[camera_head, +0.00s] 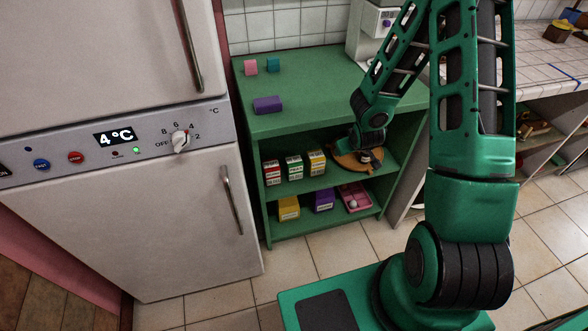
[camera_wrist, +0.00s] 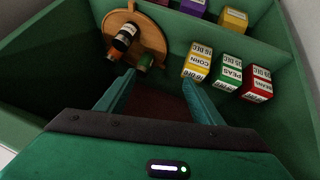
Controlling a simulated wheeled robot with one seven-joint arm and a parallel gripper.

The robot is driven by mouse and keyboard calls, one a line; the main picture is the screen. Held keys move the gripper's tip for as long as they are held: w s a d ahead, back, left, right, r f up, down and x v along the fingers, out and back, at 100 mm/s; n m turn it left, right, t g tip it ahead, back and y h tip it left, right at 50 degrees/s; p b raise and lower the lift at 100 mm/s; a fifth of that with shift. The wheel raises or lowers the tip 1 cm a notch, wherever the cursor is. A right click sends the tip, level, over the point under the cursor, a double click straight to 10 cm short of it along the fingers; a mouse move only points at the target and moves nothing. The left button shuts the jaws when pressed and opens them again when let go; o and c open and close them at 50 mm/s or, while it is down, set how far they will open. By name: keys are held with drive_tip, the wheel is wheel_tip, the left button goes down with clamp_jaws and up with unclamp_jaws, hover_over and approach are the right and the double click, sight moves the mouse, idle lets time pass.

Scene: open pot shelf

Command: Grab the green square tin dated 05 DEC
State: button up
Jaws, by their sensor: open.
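The green square tin (camera_head: 294,167) stands upright on the middle shelf, between a red tin (camera_head: 272,172) and a yellow tin (camera_head: 317,162). In the wrist view the green tin (camera_wrist: 226,72), its label reading PEAS, shows upside down between the yellow CORN tin (camera_wrist: 197,66) and the red tin (camera_wrist: 257,84). Its date is too small to read surely. My gripper (camera_wrist: 158,82) is open and empty, with its fingers to the left of the tins in the wrist view. In the head view my wrist covers most of the gripper.
A round wooden board (camera_wrist: 150,30) with a few small jars (camera_wrist: 125,37) lies beyond my fingers. The green shelf top (camera_head: 330,90) is above. A fridge (camera_head: 120,220) stands left.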

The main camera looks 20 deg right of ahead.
drive_tip(key=w+a+f+t+y, duration=0.2)
drive_tip(key=w+a+f+t, duration=0.1)
drive_tip(key=a+f, duration=0.5)
drive_tip(key=m+t, duration=0.1)
drive_tip(key=t, duration=0.2)
approach(294, 160)
drive_tip(key=shift+x, duration=5.4)
drive_tip(key=shift+d, duration=0.1)
drive_tip(key=c, duration=1.2)
